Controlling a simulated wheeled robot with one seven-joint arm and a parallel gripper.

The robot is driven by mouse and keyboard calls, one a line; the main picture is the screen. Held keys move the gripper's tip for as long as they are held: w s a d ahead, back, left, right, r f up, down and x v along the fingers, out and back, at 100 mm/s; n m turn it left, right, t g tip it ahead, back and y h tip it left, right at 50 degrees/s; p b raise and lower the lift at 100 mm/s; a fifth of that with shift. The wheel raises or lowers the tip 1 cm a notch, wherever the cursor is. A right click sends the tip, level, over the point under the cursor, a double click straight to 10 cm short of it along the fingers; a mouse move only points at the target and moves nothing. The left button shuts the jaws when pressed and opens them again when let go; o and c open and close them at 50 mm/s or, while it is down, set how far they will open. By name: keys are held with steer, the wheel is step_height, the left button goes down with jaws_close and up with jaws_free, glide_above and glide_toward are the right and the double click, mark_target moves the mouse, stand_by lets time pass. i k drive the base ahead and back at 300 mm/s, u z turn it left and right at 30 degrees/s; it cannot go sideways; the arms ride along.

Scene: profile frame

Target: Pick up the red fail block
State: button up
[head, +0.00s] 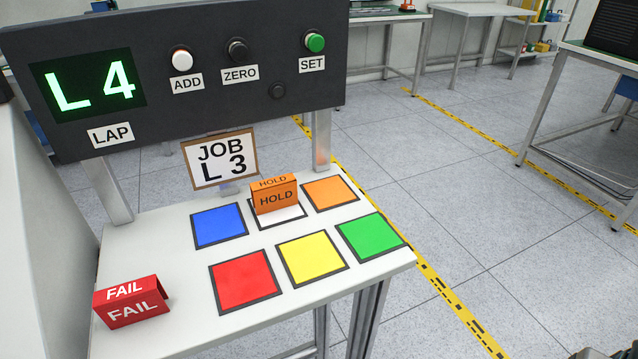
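The red block marked FAIL (133,311) stands on the white table (185,270) near its left front edge. It is a small block with white lettering on its front and top. It is apart from the coloured squares. My gripper is not in view.
An orange HOLD block (275,198) stands on the white square (289,215). Blue (219,225), orange (330,192), red (243,282), yellow (312,257) and green (370,235) squares are bare. A dark panel (190,105) reading L4 and a JOB L 3 card (220,160) rise behind.

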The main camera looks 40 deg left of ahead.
mark_target(126, 304)
steer(key=z, duration=0.75)
steer(key=k, duration=1.85)
steer(key=u, duration=0.85)
